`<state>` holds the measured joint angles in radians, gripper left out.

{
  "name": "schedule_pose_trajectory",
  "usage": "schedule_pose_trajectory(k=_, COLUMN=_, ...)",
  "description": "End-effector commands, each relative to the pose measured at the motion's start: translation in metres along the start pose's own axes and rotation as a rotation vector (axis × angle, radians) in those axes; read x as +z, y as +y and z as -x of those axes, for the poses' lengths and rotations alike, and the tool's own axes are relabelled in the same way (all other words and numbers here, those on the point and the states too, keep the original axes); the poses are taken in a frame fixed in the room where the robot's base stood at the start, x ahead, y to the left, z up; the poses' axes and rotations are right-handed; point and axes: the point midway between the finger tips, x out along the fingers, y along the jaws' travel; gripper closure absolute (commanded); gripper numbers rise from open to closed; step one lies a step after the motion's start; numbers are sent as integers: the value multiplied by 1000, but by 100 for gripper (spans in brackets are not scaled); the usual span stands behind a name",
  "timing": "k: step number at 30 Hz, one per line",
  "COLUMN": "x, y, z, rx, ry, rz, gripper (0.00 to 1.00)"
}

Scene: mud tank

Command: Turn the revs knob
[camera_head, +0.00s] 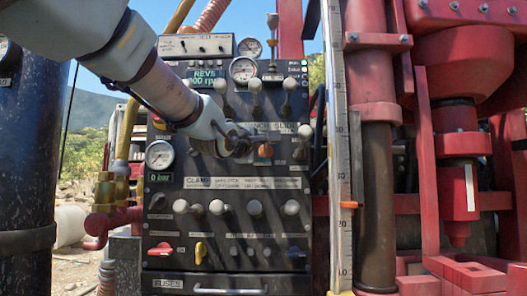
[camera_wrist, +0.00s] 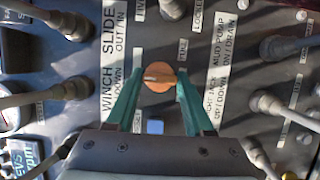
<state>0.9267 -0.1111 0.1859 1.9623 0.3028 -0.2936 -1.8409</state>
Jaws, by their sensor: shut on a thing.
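A small orange knob (camera_wrist: 159,77) with a pale pointer line sits between the green fingertips of my gripper (camera_wrist: 158,84) in the wrist view. The jaws are shut on it, one finger at each side, and the pointer line points left. In the head view the orange knob (camera_head: 265,150) shows just past the tip of my gripper (camera_head: 246,148), which reaches in from the upper left. The knob's own label cannot be read clearly. A green REVS display (camera_head: 208,78) is at the upper left of the panel and reads some number of rpm.
Grey levers with round ends surround the knob, such as one at the right (camera_wrist: 275,103) and one at the left (camera_wrist: 60,90). A small blue button (camera_wrist: 155,126) lies just below the knob. Red machinery (camera_head: 460,150) and a measuring rule (camera_head: 340,150) stand right of the panel.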

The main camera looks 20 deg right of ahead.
Motion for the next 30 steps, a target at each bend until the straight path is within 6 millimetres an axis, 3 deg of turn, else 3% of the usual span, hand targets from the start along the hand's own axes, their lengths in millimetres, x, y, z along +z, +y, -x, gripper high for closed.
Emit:
schedule_pose_trajectory(k=11, x=0, y=3, z=0, rx=-37, ry=0, rz=-83, gripper=100)
schedule_pose_trajectory(k=30, x=0, y=-2, z=0, rx=-222, ry=2, rz=-537, gripper=100)
